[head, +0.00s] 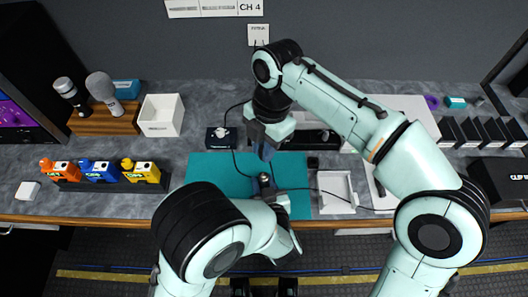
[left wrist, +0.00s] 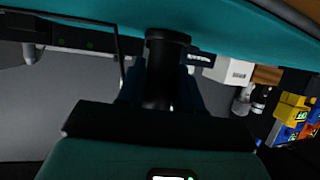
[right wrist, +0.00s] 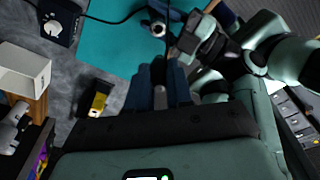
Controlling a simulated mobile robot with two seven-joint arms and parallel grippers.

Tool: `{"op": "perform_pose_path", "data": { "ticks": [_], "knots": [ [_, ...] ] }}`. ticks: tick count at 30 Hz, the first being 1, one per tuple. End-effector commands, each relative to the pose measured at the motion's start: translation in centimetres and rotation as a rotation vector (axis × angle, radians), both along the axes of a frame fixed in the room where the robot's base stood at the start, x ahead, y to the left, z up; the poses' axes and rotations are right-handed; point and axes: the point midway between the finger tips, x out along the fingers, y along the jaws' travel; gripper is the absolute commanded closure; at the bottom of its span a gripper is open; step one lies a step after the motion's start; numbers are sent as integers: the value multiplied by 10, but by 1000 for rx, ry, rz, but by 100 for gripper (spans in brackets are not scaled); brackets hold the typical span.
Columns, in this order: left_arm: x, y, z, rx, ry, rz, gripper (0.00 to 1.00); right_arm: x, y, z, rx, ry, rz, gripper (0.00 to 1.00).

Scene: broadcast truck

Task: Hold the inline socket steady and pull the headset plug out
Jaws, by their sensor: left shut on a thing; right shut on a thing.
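The inline socket is a black cylinder (left wrist: 166,75) between the fingers of my left gripper (head: 266,184), low over the teal mat. Its round end with a pale ring shows in the right wrist view (right wrist: 158,28). My right gripper (head: 265,151) is above and behind, fingers pointing down, shut on the headset plug. In the right wrist view a narrow grey part of the plug (right wrist: 159,96) shows between the blue fingers; the rest is hidden. A gap shows between the right fingertips and the socket's end, so plug and socket look apart.
The teal mat (head: 205,172) lies under both grippers. A dark box with a knob (head: 221,138) and a white tray (head: 338,192) flank it. Thin black cables cross the mat. A white bin (head: 160,115) and coloured blocks (head: 100,171) stand left.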

Motion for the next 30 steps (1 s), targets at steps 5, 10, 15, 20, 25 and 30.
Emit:
{"op": "perform_pose_path", "data": {
  "ticks": [5,10,15,20,25,30],
  "knots": [
    [0,0,0,0,-1,0,96,0,0,1,0,0,0,100],
    [0,0,0,0,-1,0,35,0,0,0,0,0,0,100],
    [0,0,0,0,0,0,35,0,0,0,0,0,0,100],
    [-4,-2,2,-1,0,-2,35,0,0,0,0,0,0,100],
    [-26,-7,12,-3,-2,-5,35,0,0,0,0,0,0,100],
    [-60,-16,26,-3,-2,-7,35,0,0,0,0,0,0,100]
  ]
}}
